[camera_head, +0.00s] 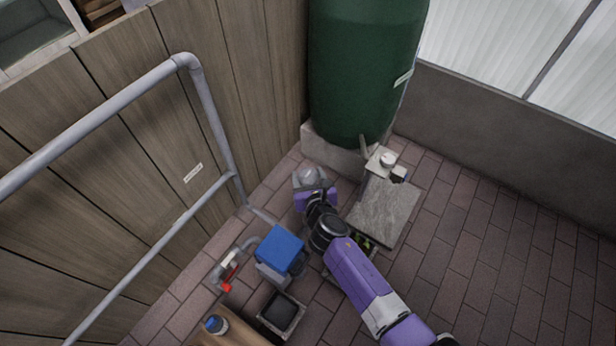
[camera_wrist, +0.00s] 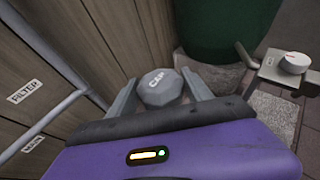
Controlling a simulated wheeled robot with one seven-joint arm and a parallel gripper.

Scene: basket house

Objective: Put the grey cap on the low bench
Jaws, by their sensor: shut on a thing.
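The grey cap (camera_wrist: 165,87), a faceted lid marked "CAP", sits between the two fingers of my gripper (camera_wrist: 165,92) in the wrist view. My gripper is shut on it. In the head view the cap (camera_head: 309,175) is small, at the end of my gripper (camera_head: 310,180), above the paving and left of the green tank's base. A low, grey, stone-like slab (camera_head: 385,208), which looks like the low bench, stands to the right of my gripper. Its top also shows in the wrist view (camera_wrist: 272,115). The cap is apart from it.
A green tank (camera_head: 365,70) on a plinth (camera_head: 330,155) stands behind. A fitting with a white knob (camera_head: 388,159) is at the slab's far end. A pipe rail (camera_head: 210,115) runs along the wooden fence. A blue-topped box (camera_head: 281,249) and dark bin (camera_head: 281,313) stand nearer.

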